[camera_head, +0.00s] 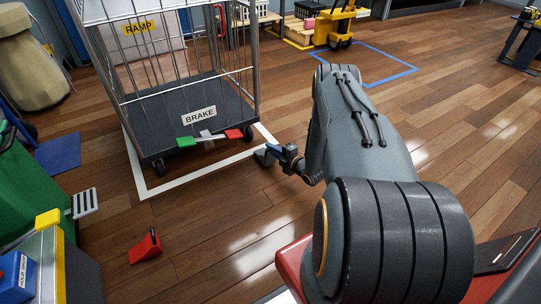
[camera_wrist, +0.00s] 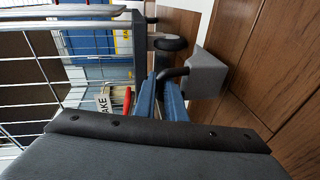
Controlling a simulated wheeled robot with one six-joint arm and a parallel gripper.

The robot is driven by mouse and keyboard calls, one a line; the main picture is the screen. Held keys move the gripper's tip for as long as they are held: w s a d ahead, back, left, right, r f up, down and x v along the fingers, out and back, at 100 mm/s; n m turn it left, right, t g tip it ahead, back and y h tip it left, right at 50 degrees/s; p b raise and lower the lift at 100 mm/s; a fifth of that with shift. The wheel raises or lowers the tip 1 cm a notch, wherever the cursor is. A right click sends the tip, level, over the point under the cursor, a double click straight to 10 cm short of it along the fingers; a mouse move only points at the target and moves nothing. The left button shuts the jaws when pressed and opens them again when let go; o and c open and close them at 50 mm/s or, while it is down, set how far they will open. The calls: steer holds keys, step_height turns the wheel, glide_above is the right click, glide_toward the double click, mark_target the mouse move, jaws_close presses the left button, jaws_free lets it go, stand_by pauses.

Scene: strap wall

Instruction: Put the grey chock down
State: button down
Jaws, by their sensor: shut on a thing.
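The grey chock (camera_head: 262,158) is a small wedge low beside the cart's front right corner, by the white floor line. In the wrist view the grey chock (camera_wrist: 207,74) shows as a grey block with a dark bent handle. My gripper (camera_head: 274,151) has blue fingers shut on that handle; they also show in the wrist view (camera_wrist: 162,85). The chock is very close to the floor, but I cannot tell whether it touches. A cart wheel (camera_wrist: 170,44) is near it, with a gap between them.
The wire cage cart (camera_head: 180,110) stands inside a white floor outline (camera_head: 205,171), with green and red pedals at its front. A red chock (camera_head: 145,247) lies on the floor at front left. Wood floor to the right is clear up to a blue outline (camera_head: 400,74).

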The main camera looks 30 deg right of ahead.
step_height(320, 180, down, 2)
steer(key=shift+f+b, duration=0.15)
steer(key=shift+b, duration=0.25)
steer(key=c, duration=1.8)
jaws_free()
steer(key=p+v, duration=0.4)
steer(key=v, duration=0.8)
steer(key=shift+p, duration=0.4)
